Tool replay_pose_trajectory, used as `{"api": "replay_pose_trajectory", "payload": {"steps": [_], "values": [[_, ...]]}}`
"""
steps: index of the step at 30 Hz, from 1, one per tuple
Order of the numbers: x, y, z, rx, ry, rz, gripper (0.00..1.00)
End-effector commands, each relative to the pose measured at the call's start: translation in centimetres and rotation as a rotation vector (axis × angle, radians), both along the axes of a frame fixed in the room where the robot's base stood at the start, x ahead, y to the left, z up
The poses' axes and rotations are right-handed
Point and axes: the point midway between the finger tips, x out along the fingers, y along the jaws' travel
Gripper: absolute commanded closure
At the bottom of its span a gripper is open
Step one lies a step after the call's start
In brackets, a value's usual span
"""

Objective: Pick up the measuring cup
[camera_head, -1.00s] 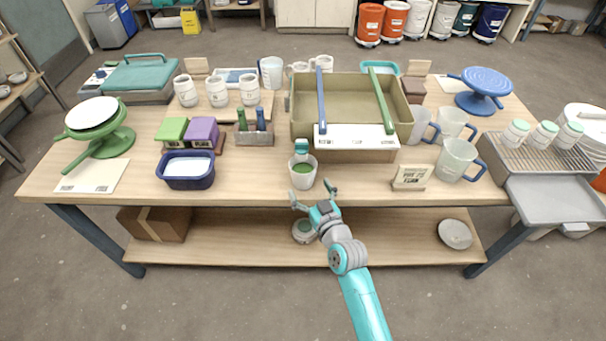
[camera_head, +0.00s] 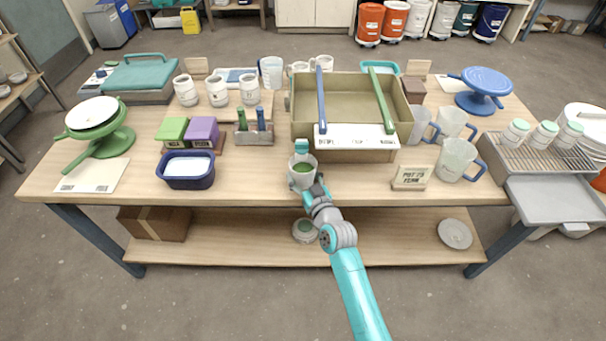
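A small white cup (camera_head: 301,181) with green contents stands upright near the table's front edge, left of the tan bin's front. A teal-capped thing (camera_head: 301,147) is right behind it. My gripper (camera_head: 305,187) is low at the cup's near side, with its fingers spread to either side of the cup. Contact with the cup cannot be made out. Translucent cups with blue-grey handles, which look like measuring cups, stand at the right: a front one (camera_head: 456,160), one behind it (camera_head: 452,122) and one beside the bin (camera_head: 417,127). Another translucent cup (camera_head: 271,72) is at the back.
The tan bin (camera_head: 350,156) with blue and green tools across it fills the table's middle. A small sign (camera_head: 411,177) stands right of my gripper. A navy tub (camera_head: 187,183) is to the left. The front strip of table between tub and cup is clear.

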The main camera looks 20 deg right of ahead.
Motion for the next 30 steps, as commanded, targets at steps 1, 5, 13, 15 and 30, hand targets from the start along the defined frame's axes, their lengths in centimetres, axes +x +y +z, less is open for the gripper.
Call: {"api": "replay_pose_trajectory", "payload": {"steps": [1, 5, 13, 15, 30], "values": [[0.0, 0.0, 0.0, 0.0, 0.0, 0.0, 0.6], [0.0, 0.0, 0.1, 0.0, -0.001, 0.0, 0.79], [0.0, 0.0, 0.1, 0.0, -0.001, 0.0, 0.79], [0.0, 0.0, 0.2, 0.0, -0.002, 0.0, 0.79], [-2.7, -0.2, 0.6, 0.0, 0.0, 0.0, 0.8]]}}
